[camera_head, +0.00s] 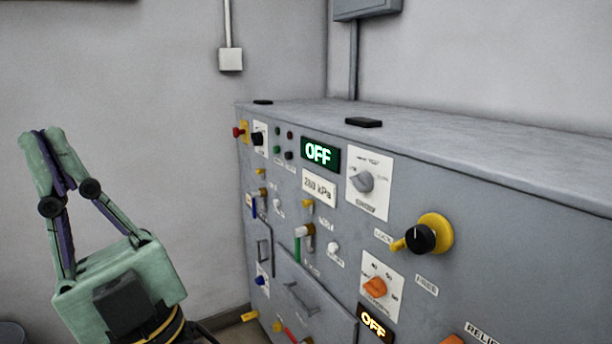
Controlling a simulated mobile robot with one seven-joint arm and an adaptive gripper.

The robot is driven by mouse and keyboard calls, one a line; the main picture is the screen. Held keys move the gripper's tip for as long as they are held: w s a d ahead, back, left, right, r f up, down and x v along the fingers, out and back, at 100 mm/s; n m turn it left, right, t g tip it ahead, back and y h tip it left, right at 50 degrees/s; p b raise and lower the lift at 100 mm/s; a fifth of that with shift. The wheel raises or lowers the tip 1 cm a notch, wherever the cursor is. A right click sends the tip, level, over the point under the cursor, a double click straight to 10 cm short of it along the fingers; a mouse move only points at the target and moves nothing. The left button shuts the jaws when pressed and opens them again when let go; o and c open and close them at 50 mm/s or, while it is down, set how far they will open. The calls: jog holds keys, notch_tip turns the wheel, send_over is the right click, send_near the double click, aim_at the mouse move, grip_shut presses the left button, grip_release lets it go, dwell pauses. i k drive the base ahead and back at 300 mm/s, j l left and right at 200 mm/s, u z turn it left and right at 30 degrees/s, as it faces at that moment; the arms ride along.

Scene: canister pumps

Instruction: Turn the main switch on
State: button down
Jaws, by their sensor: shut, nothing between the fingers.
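My gripper (41,135) is at the left, apart from the grey control cabinet (450,195), with its fingers shut, empty and pointing up. The cabinet's front carries several switches. I cannot tell by label which is the main switch. A black knob on a white plate (257,139) is at the upper left, beside a red button (238,132). A grey rotary knob (362,181) sits on a white plate right of a green lit "OFF" display (320,153). A black knob on a yellow disc (421,238) is at the right, and an orange knob (375,287) is below it.
A second "OFF" display (375,323), in orange, is at the bottom. A black block (364,122) lies on top. Free room lies between my gripper and the cabinet.

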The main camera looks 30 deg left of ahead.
aim_at(258, 139)
jog(key=i+j+u, duration=0.1)
jog(key=j, duration=0.4)
jog(key=i+j+u, duration=0.15)
jog(key=j, duration=0.35)
jog(key=i+j+u, duration=0.1)
jog(key=i+j, duration=0.15)
jog(key=j, duration=0.2)
jog(key=i+j+u, duration=0.15)
jog(key=j, duration=0.3)
jog(key=i+j+u, duration=0.1)
jog(key=i+j, duration=0.2)
jog(key=j, duration=0.15)
jog(key=i+j+u, duration=0.15)
jog(key=j, duration=0.25)
jog(key=i, duration=0.1)
